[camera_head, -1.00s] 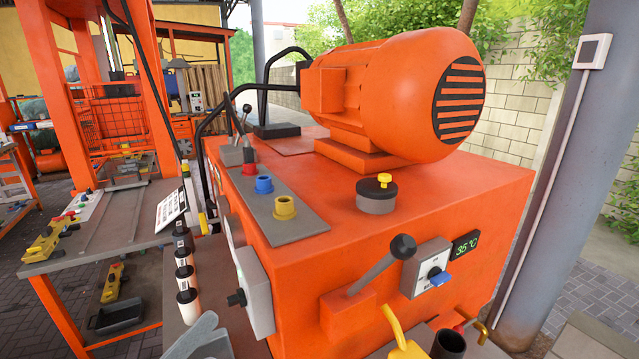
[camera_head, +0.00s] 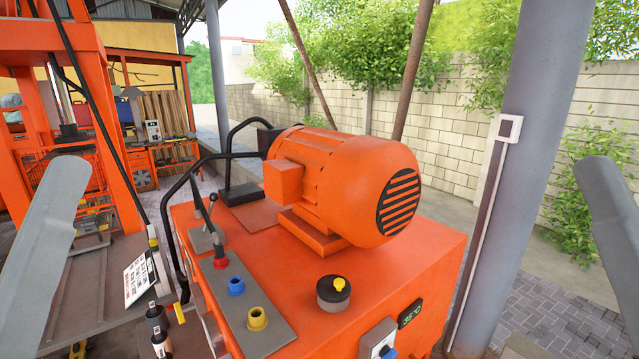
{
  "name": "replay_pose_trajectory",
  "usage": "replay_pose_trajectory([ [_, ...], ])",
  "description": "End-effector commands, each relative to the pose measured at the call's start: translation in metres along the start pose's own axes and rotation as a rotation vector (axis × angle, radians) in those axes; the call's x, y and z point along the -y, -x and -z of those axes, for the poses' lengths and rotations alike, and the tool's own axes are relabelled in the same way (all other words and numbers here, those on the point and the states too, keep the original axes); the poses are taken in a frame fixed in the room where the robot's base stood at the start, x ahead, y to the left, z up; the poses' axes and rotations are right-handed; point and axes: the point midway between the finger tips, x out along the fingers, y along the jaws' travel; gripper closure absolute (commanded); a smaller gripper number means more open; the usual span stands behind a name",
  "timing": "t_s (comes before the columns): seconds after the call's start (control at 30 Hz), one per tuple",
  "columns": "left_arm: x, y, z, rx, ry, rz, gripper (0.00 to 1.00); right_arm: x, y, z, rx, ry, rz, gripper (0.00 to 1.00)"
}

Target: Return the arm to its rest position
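A grey arm link of mine rises at the left edge of the head view, slanting up to the right. Another grey link of mine stands at the right edge, slanting up to the left. No fingers of my left or right gripper show, so I cannot see whether they are open or shut. Neither visible link touches anything in view.
An orange machine (camera_head: 400,265) with a large orange motor (camera_head: 345,185) fills the middle. A panel (camera_head: 237,305) carries coloured fittings. A grey pillar (camera_head: 510,200) stands at right. A work table (camera_head: 105,270) is at left. Paving (camera_head: 545,310) lies beyond the pillar.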

Motion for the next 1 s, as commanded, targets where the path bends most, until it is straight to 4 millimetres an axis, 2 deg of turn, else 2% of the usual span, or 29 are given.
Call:
replay_pose_trajectory([
  [0.03,0.000,-0.040,0.036,0.000,0.000,0.000,0.05,0.000,-0.040,0.036,0.000,0.000,0.000,0.50],
  [0.2,0.000,-0.096,0.088,0.001,0.000,0.000,0.05,0.000,-0.096,0.088,0.000,0.000,0.000,0.50],
  [0.3,0.001,-0.116,0.107,0.001,0.000,0.000,0.05,-0.001,-0.116,0.107,0.000,0.000,0.000,0.50],
  [0.43,0.001,-0.126,0.116,0.001,0.000,0.000,0.05,-0.001,-0.126,0.116,0.000,0.000,0.000,0.50],
  [1.0,0.001,-0.124,0.114,0.001,0.000,0.000,0.05,-0.001,-0.123,0.114,0.001,0.000,0.000,0.50],
])
